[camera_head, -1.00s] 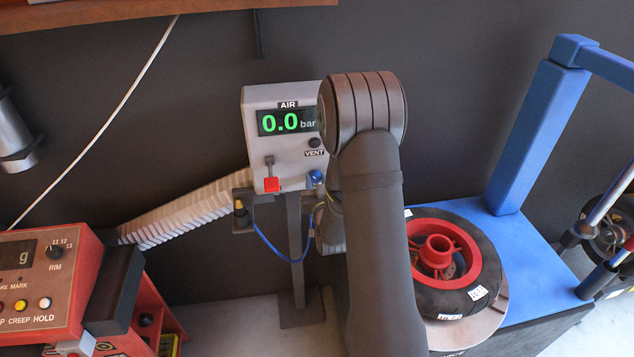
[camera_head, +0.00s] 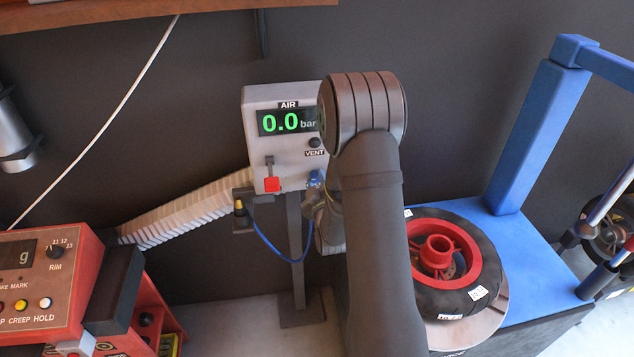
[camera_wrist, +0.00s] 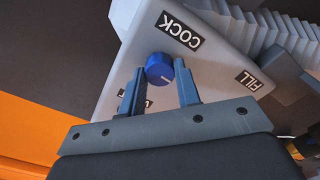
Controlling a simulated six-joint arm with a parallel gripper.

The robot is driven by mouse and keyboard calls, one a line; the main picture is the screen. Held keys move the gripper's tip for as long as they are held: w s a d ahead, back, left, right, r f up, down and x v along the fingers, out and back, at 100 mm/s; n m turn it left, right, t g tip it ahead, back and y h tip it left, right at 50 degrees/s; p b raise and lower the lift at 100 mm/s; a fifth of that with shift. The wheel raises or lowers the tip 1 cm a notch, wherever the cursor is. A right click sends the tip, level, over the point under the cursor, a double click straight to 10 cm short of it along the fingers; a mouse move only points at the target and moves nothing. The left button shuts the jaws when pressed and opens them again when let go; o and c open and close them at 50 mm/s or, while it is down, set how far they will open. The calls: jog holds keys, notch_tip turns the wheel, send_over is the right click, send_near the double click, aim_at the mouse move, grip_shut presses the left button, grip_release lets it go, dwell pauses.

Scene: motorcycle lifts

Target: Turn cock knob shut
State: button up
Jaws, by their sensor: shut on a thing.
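The cock knob is a round blue knob with a white pointer line, on the light grey face of the air box (camera_head: 250,150). In the wrist view the knob (camera_wrist: 158,67) sits beside the COCK label (camera_wrist: 180,29), and its line points toward the lower right of the picture. My gripper (camera_wrist: 160,72) is shut on the knob, one blue-grey finger on each side. In the head view the knob (camera_head: 314,178) shows at the box's lower right, and my arm hides the box's right edge. The box display (camera_head: 285,121) reads 0.0 bar.
A red lever (camera_head: 271,184) sits left of the knob, with the FILL label (camera_wrist: 249,81) near it. A blue hose (camera_head: 265,238) loops below the box. A tyre (camera_head: 483,265) on a blue stand (camera_head: 535,150) is right of my arm; a red console (camera_head: 45,290) is left.

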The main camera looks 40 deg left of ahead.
jog(key=shift+n, duration=0.6)
jog(key=o, duration=1)
jog(key=v, duration=1.7)
jog(key=shift+s+d+r, duration=0.15)
